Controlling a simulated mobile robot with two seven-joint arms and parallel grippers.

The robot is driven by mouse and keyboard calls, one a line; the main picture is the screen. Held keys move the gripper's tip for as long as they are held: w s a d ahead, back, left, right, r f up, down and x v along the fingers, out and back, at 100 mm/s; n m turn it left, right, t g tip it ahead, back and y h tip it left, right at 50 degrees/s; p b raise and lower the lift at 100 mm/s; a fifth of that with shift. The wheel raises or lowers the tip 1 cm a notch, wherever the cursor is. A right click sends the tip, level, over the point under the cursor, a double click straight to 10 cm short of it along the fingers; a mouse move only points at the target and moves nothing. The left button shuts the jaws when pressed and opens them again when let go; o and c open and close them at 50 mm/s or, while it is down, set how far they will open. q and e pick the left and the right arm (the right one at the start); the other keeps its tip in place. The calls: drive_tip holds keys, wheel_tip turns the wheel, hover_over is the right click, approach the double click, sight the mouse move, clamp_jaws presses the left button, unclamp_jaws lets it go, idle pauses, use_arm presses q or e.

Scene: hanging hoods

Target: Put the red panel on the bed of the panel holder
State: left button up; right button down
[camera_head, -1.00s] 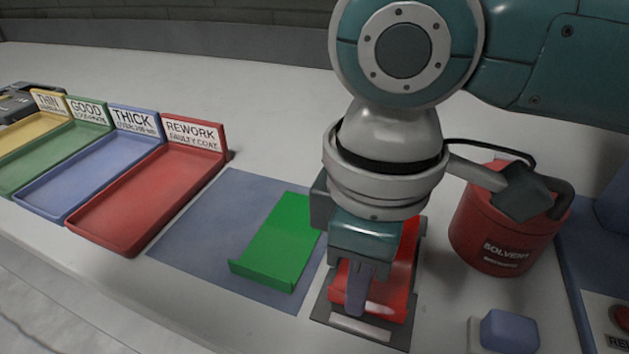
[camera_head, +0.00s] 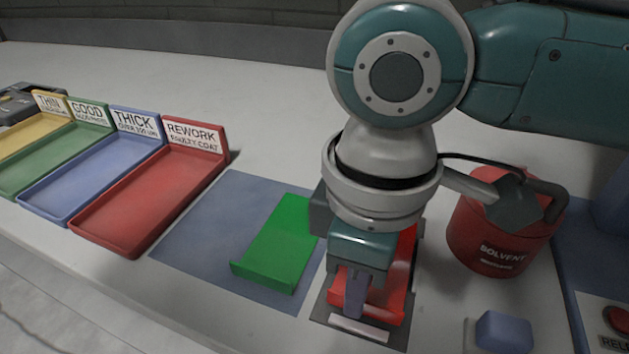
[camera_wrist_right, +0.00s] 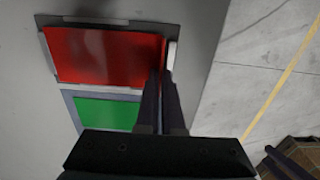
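The red panel (camera_head: 402,270) lies over the dark plate of the panel holder (camera_head: 345,327), below my right gripper. In the right wrist view the red panel (camera_wrist_right: 105,55) looks flat and lined up with the holder (camera_wrist_right: 120,20), whose dark rim shows around it. My right gripper (camera_head: 357,300) points down at the panel's front edge. Its fingers (camera_wrist_right: 163,75) are close together at that edge with a narrow gap. I cannot tell whether they pinch the lip or stand just clear. The gripper hides part of the panel. My left gripper is not in view.
A green panel (camera_head: 280,245) lies on a blue-grey mat (camera_head: 205,225) left of the holder. Labelled trays stand further left, the red rework tray (camera_head: 150,195) nearest. A red solvent can (camera_head: 495,235) and a blue block (camera_head: 503,330) stand right.

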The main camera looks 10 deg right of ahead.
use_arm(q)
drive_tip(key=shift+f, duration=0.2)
use_arm(e)
drive_tip(key=shift+f, duration=0.45)
drive_tip(key=c, duration=1)
unclamp_jaws()
